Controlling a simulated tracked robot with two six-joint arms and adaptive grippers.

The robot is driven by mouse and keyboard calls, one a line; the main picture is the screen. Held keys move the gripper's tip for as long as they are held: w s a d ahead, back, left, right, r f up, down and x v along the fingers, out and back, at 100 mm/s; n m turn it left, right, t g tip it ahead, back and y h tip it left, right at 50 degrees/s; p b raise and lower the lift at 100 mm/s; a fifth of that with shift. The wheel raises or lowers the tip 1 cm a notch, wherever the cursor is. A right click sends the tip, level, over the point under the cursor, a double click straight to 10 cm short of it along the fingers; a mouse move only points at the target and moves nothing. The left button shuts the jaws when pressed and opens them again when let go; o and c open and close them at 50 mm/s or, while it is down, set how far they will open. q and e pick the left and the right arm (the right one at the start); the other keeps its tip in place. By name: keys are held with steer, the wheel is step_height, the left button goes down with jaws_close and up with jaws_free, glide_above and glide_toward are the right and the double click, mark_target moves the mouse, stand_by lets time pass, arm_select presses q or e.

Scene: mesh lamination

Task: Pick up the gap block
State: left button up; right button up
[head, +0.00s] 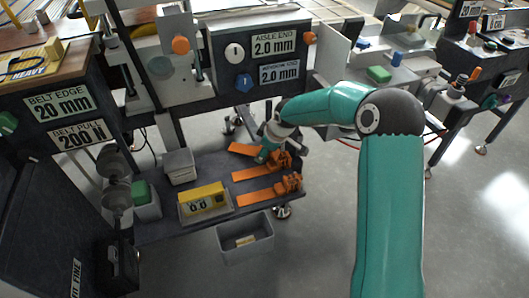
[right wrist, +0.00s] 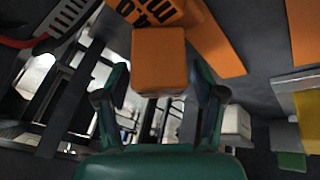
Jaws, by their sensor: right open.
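Several orange gap blocks lie on the dark lower shelf in the head view: a far one (head: 240,149), a middle one (head: 250,175) and a near one (head: 262,196). Each has a flat tongue and a raised end at the right. My right gripper (head: 266,152) is at the raised end of the far one and partly hides it. In the right wrist view, the right gripper (right wrist: 160,88) is open, with an orange block end (right wrist: 159,60) between and just beyond its fingertips. A marked orange plate shows behind it; contact cannot be told. My left gripper is not in view.
A grey bin (head: 245,240) is at the front. The machine panel (head: 262,60) rises behind the shelf.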

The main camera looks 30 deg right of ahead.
steer(key=c, duration=1.3)
jaws_close()
steer(key=shift+r, duration=0.1)
